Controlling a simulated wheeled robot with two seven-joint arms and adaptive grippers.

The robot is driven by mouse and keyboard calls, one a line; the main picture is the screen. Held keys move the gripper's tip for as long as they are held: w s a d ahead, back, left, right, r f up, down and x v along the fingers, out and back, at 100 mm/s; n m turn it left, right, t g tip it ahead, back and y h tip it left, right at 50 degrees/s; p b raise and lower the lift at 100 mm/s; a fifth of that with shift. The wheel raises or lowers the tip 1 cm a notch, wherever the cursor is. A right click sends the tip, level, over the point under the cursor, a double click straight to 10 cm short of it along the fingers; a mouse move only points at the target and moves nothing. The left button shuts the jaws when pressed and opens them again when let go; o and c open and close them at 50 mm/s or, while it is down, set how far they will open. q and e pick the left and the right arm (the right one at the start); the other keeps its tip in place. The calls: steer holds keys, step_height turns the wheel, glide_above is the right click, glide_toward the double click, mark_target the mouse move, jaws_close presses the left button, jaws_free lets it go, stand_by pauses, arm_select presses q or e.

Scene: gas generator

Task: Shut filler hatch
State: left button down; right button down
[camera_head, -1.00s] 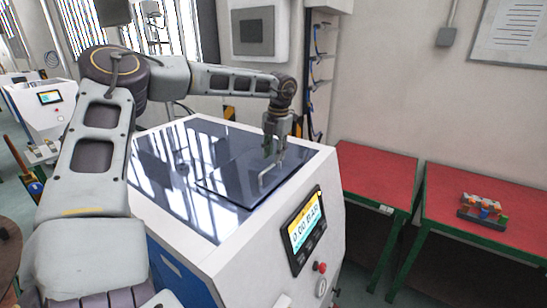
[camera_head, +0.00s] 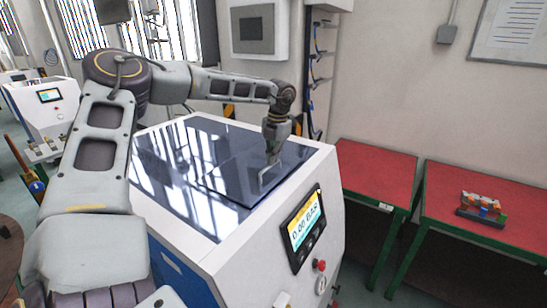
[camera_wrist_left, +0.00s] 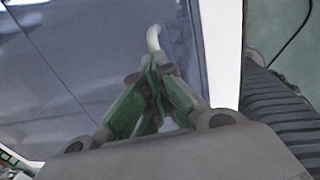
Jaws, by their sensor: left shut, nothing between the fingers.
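The filler hatch (camera_head: 235,178) is a dark glossy panel in the top of the white generator (camera_head: 215,255). It looks flat or almost flat; I cannot tell whether a small gap remains at its edge. Its pale bar handle (camera_head: 268,176) stands near the hatch's right side. My left gripper (camera_head: 272,158) points down at the handle, shut and empty. In the left wrist view, the green fingers (camera_wrist_left: 157,68) are together and the handle (camera_wrist_left: 153,38) shows just beyond their tips. I cannot tell whether they touch it. My right gripper is not in view.
The generator's front has a display (camera_head: 302,222) and a red button (camera_head: 320,265). Red-topped tables (camera_head: 375,170) stand to the right, one holding a small coloured item (camera_head: 482,207). A grey box (camera_head: 253,32) hangs on the back wall.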

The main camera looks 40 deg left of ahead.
arm_select(q)
steer(key=c, duration=2.2)
jaws_free()
steer(key=o, duration=0.7)
steer(key=shift+r, duration=0.1)
steer(key=shift+d+r, duration=0.2)
steer(key=shift+r, duration=1.75)
steer(key=shift+d+r, duration=0.2)
steer(key=shift+r, duration=1.75)
steer(key=shift+d+r, duration=0.2)
steer(key=shift+r, duration=1.75)
steer(key=shift+c, duration=0.5)
